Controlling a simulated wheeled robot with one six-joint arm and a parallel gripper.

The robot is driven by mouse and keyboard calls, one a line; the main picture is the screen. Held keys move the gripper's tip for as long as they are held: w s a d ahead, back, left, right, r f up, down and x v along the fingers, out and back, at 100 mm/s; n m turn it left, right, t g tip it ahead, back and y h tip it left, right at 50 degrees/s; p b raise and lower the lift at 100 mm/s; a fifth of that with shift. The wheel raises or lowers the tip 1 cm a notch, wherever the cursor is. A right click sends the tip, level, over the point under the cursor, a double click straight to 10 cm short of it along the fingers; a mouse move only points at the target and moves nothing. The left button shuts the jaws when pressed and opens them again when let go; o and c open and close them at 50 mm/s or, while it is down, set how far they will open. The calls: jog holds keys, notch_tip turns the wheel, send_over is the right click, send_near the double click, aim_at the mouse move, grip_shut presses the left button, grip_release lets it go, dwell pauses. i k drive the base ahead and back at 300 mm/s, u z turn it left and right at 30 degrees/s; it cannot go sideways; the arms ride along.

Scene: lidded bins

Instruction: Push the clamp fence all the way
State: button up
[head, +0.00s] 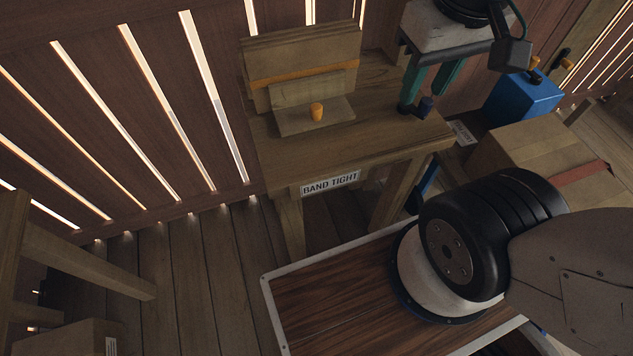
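The clamp fence (290,121) is a wooden L-shaped piece on the wooden bench. It has a flat foot, a low upright plate and an orange knob (317,112). Its upright plate stands close in front of a taller wooden block (300,53) with an orange band across it; I cannot tell whether they touch. My gripper (417,107) is right of the fence, with its teal fingers pointing down and dark tips above the right part of the bench. The fingers look apart with nothing between them. It does not touch the fence.
The bench (385,130) bears a "BAND TIGHT" label (331,183). A slatted wall (140,110) stands behind and left. A cardboard box (540,150) and a blue box (523,97) are at right. The bench top between fence and gripper is clear.

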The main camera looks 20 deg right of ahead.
aim_at(298, 106)
jog(key=u, duration=1.45)
jog(key=k, duration=0.4)
jog(key=z, duration=1.05)
